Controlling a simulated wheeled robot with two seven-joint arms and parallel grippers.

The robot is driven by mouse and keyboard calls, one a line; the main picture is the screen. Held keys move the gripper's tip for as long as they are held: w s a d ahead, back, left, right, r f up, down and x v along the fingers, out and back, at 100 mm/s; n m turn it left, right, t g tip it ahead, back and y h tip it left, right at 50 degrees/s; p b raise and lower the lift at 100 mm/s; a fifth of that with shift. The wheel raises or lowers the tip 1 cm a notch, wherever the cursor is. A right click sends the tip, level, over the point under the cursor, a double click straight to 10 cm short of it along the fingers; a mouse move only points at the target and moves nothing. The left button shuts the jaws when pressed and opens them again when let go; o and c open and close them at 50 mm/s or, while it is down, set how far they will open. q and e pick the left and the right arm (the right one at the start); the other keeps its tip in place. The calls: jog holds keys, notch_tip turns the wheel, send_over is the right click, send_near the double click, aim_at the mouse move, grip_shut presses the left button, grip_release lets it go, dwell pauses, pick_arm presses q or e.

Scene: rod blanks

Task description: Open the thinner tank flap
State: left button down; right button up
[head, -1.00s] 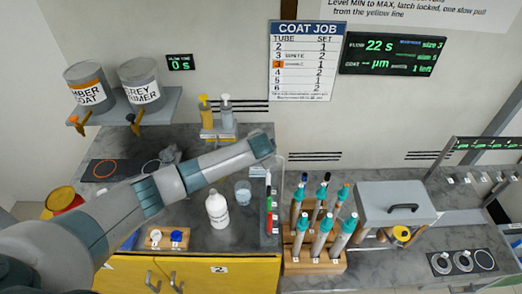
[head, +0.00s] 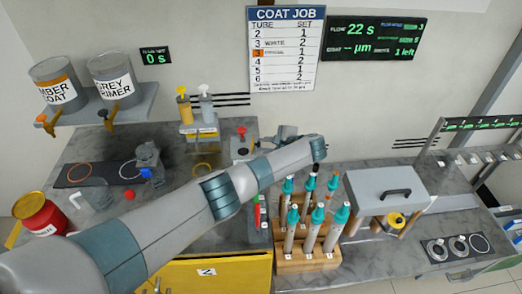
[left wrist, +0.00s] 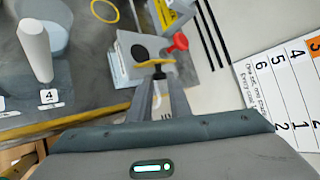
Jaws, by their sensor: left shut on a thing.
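The thinner tank appears to be the grey box (head: 240,150) with a red knob at the back of the counter, just left of my left gripper. It also shows in the left wrist view (left wrist: 125,50), with a dark round spot and the red knob on its top. My left gripper (head: 272,143) reaches it from the right, partly behind my own arm. In the left wrist view its fingers (left wrist: 158,80) are closed on a small dark tab with a yellow edge (left wrist: 158,63), seemingly the flap's. I cannot tell how far the flap is raised. My right gripper is not in view.
Upright tubes stand in a wooden rack (head: 308,258) right of my forearm. A grey lidded box (head: 385,188) is further right. Yellow and grey dispensers (head: 197,118) stand left of the tank. A red can (head: 42,215) stands far left. A yellow ring (head: 202,172) lies nearby.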

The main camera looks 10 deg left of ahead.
pick_arm(q)
jog(key=shift+w+d+f+m+y+b, duration=0.1)
jog(key=shift+d+f+m+y+b, duration=0.3)
jog(key=shift+b, duration=0.4)
jog(key=shift+a, duration=0.15)
jog(key=c, duration=1.7)
grip_release()
jog(key=b+v, duration=0.2)
jog(key=v, duration=1.5)
jog(key=shift+d, duration=0.25)
